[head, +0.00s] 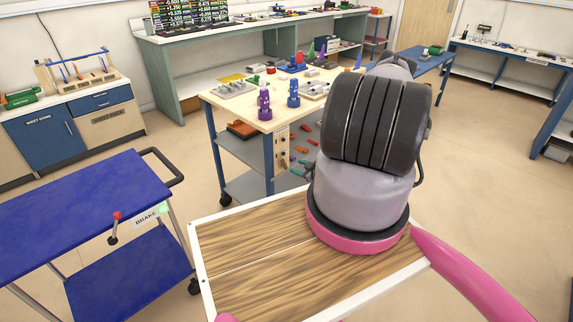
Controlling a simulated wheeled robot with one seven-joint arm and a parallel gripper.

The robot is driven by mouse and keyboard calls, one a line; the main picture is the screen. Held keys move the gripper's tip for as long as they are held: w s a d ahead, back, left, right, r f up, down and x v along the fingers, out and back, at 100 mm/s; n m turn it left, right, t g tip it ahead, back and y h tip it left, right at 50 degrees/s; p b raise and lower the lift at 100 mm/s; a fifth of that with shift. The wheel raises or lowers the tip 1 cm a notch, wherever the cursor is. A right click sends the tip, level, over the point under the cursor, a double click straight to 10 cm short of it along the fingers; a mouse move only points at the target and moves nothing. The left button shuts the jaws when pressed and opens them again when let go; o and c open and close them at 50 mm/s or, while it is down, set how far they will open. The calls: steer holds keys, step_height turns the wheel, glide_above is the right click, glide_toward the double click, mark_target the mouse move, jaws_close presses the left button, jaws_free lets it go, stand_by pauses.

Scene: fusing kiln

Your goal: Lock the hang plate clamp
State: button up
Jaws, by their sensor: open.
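My arm, grey with a dark ribbed joint and a pink band, fills the right middle of the head view. My gripper's fingertips are not visible; the arm hides that area. A pale upright plate (281,157) with small dark spots hangs at the front of the wooden worktable (236,108), just left of my arm. It may be the hang plate, but I cannot make out its clamp or whether that is locked. A small teal and dark shape (291,172) shows beside the plate, too small to identify.
A blue cart (75,205) with a red-knobbed brake lever (116,216) stands at left. A white-rimmed wooden tray (222,254) lies in front. The worktable carries purple (264,105) and blue (293,94) pieces. Open floor shows between cart and worktable.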

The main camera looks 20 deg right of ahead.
mark_target(284, 162)
steer(key=x, duration=0.9)
steer(key=shift+w+a+f, duration=0.1)
steer(key=shift+w, duration=0.25)
jaws_close()
